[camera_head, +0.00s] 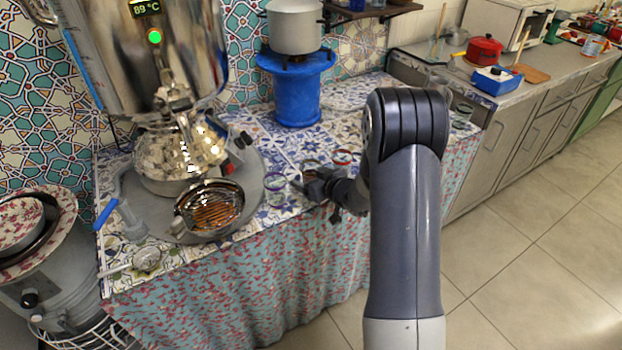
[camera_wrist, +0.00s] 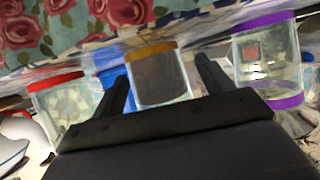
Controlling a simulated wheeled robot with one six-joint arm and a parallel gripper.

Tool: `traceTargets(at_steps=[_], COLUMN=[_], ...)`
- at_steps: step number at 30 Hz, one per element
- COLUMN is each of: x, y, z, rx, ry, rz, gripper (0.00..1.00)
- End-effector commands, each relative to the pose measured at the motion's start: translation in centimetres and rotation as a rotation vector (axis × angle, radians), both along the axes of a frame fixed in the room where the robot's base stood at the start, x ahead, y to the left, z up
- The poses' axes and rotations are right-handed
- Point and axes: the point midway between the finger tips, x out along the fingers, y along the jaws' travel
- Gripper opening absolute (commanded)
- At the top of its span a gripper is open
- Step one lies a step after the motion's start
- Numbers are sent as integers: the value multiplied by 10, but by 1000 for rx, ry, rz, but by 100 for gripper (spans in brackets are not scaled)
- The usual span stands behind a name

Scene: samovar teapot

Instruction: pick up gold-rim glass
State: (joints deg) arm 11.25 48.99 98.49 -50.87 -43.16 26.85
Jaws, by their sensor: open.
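The gold-rim glass (camera_wrist: 162,85) shows in the wrist view between my two fingers, clear with a brownish-gold band at its rim. My gripper (camera_wrist: 161,72) is open, with one finger to each side of the glass in the picture. I cannot tell whether either finger touches it or how deep the glass lies between them. In the head view my gripper (camera_head: 311,183) is low over the tiled table near its front edge. The gold-rim glass (camera_head: 311,164) there is partly hidden behind it.
A purple-rim glass (camera_wrist: 267,60) stands close on the right in the wrist view, and a red-rim glass (camera_wrist: 58,100) on the left. In the head view, a large samovar (camera_head: 150,50) and a teapot are left, and a blue stand (camera_head: 296,90) bears a pot behind.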

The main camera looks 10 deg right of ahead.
Motion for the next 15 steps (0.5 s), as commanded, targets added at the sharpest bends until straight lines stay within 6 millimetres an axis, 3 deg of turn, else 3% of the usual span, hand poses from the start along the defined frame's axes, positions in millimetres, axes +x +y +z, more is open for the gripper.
traceTargets(at_steps=[3,15], x=[0,0], y=[0,0], z=[0,0], rx=[0,0], ry=[0,0], rz=[0,0], gripper=[74,41])
